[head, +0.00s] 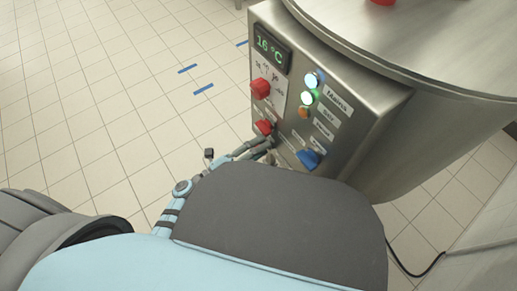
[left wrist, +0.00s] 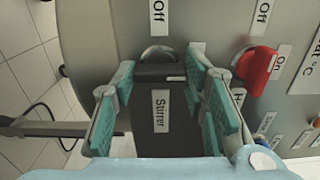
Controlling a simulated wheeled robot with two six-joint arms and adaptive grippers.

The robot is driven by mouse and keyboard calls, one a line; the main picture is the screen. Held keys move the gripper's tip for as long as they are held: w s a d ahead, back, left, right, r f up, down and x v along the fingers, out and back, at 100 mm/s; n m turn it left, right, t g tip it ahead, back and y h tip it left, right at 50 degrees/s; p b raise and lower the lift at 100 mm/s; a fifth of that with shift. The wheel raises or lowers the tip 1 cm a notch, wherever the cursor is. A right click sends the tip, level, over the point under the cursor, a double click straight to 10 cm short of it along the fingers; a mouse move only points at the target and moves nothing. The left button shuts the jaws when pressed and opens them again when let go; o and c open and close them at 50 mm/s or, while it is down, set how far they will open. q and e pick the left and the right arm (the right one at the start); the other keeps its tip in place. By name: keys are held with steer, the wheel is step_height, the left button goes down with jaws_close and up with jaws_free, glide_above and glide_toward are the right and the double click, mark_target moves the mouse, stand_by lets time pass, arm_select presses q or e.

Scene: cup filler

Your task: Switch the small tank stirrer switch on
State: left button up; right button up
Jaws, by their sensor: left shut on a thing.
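The stirrer switch is a dark block (left wrist: 170,128) with a white "Stirrer" label on the grey steel panel, in the left wrist view. An "Off" label (left wrist: 158,17) is above it. My left gripper (left wrist: 160,82) has its teal-padded fingers on either side of the block and is shut on it. In the head view my left gripper (head: 262,149) is at the lower part of the control panel (head: 345,128), partly hidden by my arm. There the stirrer switch is hidden. My right gripper is not in view.
A red switch (left wrist: 257,68) sits to the right of my gripper in the left wrist view. The head view shows red switches (head: 260,88) (head: 264,127), a blue switch (head: 308,159), lamps (head: 310,79) and a 16 °C display (head: 268,46). Tiled floor at left is clear.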

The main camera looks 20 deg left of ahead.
arm_select(q)
steer(key=o, duration=1.2)
steer(key=shift+c, duration=0.2)
steer(key=shift+s+a, duration=0.1)
steer(key=v, duration=1.2)
